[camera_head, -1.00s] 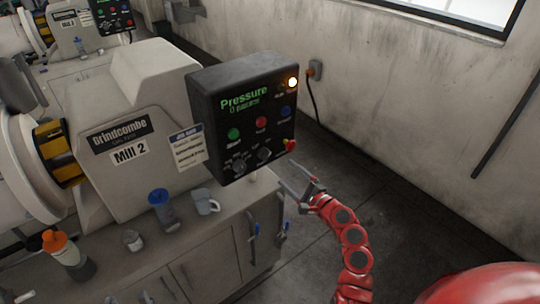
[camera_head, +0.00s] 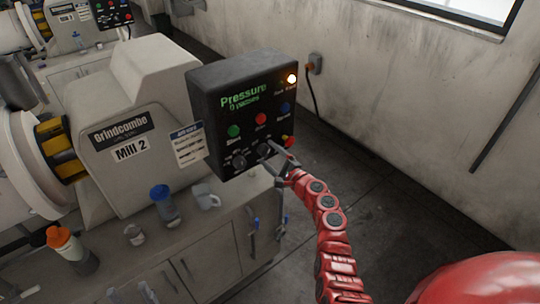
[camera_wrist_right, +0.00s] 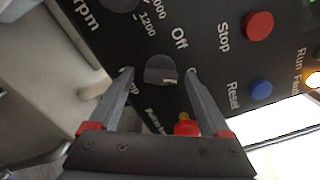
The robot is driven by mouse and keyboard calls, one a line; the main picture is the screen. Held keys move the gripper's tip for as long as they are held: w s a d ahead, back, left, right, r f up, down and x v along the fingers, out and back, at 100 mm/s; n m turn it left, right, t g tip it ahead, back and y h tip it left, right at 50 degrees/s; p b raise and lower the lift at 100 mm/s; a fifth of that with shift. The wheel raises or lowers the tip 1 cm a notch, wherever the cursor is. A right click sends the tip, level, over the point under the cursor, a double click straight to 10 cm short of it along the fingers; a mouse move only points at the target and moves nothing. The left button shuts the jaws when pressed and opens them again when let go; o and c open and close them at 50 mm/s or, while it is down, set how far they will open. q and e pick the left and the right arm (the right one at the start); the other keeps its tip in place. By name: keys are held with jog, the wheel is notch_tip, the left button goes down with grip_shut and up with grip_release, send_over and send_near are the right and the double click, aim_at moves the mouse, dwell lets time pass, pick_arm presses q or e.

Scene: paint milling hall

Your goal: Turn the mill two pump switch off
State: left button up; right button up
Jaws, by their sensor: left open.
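The Mill 2 control box (camera_head: 235,110) is black and stands on the bench's right end. Its pump switch is a dark rotary knob (camera_wrist_right: 160,70), with "Off" printed beside it; it also shows low on the box's face in the head view (camera_head: 265,150). My right gripper (camera_wrist_right: 158,72) is open, its two fingertips on either side of the knob, with gaps visible. In the head view the right gripper (camera_head: 281,160) partly covers the box's lower right. What seem to be my left gripper's open fingertips (camera_head: 132,293) show at the bottom edge.
A red and yellow emergency button (camera_wrist_right: 187,125) is close to my right finger. The speed dial (camera_head: 238,161) is left of the pump knob. A blue-lidded cup (camera_head: 163,203), a mug (camera_head: 206,197) and a bottle (camera_head: 72,250) stand on the bench.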

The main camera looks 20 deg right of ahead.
grip_shut()
jog(key=shift+n+b, duration=6.1)
jog(key=shift+b, duration=3.55)
jog(key=shift+o, duration=0.4)
grip_release()
jog(key=b+v, duration=0.3)
jog(key=v, duration=1.4)
jog(key=shift+s, duration=0.2)
